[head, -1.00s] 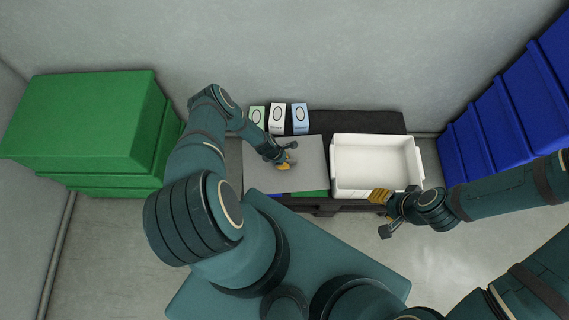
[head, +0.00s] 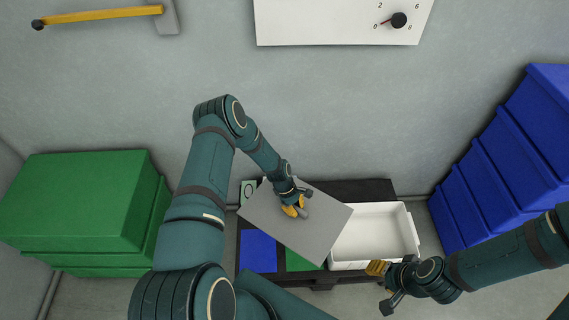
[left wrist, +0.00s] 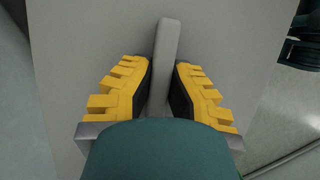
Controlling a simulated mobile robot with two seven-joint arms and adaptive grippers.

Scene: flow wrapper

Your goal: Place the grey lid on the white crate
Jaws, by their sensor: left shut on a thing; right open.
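The grey lid (head: 276,226) is a flat plate with a bar handle on top. My left gripper (head: 297,207) is shut on the handle and holds the lid, turned askew, to the left of the white crate. The handle (left wrist: 165,60) shows between the yellow fingers of the left gripper (left wrist: 160,90) in the left wrist view. The white crate (head: 390,262) is open, and its inside looks empty. The lid's right corner overlaps the crate's left side in the head view. My right gripper (head: 380,284) is open and empty at the crate's front right.
A blue panel (head: 258,252) and a green panel (head: 302,262) lie on the dark pallet (head: 345,189) below the lid. A small carton (head: 248,188) stands behind the lid, partly hidden. Green crates (head: 75,205) are stacked left, blue crates (head: 495,160) right.

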